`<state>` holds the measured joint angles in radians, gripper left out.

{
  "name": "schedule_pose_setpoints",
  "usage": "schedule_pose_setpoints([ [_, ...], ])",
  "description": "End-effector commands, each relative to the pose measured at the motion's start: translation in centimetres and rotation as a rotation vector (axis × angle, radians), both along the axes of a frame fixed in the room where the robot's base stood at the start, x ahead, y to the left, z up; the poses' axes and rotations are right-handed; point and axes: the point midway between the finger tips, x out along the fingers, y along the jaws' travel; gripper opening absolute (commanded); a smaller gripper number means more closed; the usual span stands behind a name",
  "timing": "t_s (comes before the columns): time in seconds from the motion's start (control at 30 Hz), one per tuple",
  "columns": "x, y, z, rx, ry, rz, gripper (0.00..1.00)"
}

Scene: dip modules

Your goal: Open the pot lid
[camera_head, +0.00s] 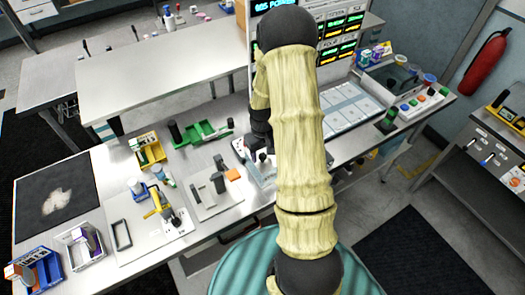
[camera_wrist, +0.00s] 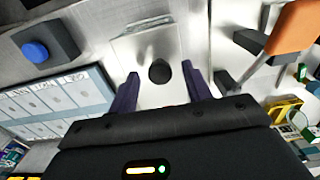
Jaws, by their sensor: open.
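In the wrist view, a round black knob (camera_wrist: 159,72) stands on a clear, pale square lid (camera_wrist: 150,42). It lies between the two dark purple fingers of my gripper (camera_wrist: 160,75), which are spread apart with a gap on each side of the knob. I cannot tell how far the fingertips are above the lid. In the head view, a clear box-like pot (camera_head: 264,178) with a black knob shows on the bench just left of my arm. My arm hides part of it, and the fingertips cannot be made out there.
In the wrist view, a dark block with a blue button (camera_wrist: 35,51) is at upper left, a labelled panel (camera_wrist: 62,100) at left, and an orange plate (camera_wrist: 295,28) at right. In the head view, a green tray (camera_head: 200,132) and yellow bin (camera_head: 152,152) stand on the bench left of the pot.

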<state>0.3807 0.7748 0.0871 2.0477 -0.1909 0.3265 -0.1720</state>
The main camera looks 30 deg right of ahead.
Motion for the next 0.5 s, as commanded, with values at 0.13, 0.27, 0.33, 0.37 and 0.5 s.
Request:
schedule_pose_setpoints([
  [0.13, 0.0, 0.0, -0.22, 0.0, 0.0, 0.0, 0.49],
  [0.27, 0.01, 0.0, -0.2, 0.0, 0.0, 0.0, 0.49],
  [0.33, 0.01, 0.0, -0.19, 0.0, 0.0, 0.0, 0.39],
  [0.37, 0.01, 0.0, -0.19, 0.0, 0.0, 0.0, 0.33],
  [0.5, 0.0, 0.0, -0.18, 0.0, 0.0, 0.0, 0.06],
])
